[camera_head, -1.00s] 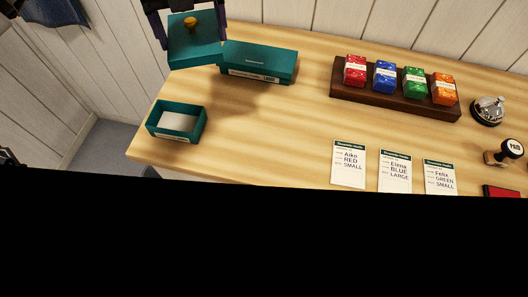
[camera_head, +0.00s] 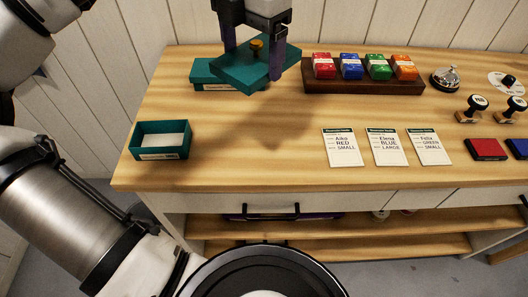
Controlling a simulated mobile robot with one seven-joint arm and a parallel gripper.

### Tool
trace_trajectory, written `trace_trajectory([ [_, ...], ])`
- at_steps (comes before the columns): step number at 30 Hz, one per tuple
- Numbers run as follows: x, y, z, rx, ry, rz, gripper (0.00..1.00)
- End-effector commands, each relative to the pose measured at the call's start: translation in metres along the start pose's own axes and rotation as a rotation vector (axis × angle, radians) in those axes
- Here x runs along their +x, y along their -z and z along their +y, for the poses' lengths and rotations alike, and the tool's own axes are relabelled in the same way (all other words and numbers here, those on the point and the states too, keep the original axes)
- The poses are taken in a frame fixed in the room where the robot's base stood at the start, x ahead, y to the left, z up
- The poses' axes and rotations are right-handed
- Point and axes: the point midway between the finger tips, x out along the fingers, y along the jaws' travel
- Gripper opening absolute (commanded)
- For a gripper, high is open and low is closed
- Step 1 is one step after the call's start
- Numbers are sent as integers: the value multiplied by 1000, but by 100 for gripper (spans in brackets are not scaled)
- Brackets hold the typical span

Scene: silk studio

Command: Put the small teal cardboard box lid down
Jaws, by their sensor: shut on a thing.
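My gripper (camera_head: 254,55) is shut on the small teal cardboard box lid (camera_head: 242,76). The lid has a brass-coloured knob (camera_head: 256,44) on top, between the fingers. It is held in the air, tilted in the picture, and its shadow falls on the wooden table (camera_head: 230,150). The open small teal box (camera_head: 160,140), with a pale inside, stands at the table's left end, apart from the lid. A larger closed teal box (camera_head: 204,79) stands at the back, partly hidden behind the held lid.
A dark wooden rack (camera_head: 360,82) with several coloured packets stands at the back. Order cards (camera_head: 386,147) lie mid-table. A bell (camera_head: 445,79), stamps (camera_head: 472,109) and a red ink pad (camera_head: 487,149) are at right. Bare tabletop lies between the small box and the cards.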

Motion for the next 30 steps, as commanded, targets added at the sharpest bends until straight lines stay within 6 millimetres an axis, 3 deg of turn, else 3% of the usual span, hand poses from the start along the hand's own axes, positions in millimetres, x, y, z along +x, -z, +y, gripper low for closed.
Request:
trace_trajectory([
  [5, 12, -2, -5, 37, 1, 3, 58],
  [21, 144, -2, -6, 38, 3, 2, 58],
  [30, 175, -2, -5, 36, 2, 2, 58],
])
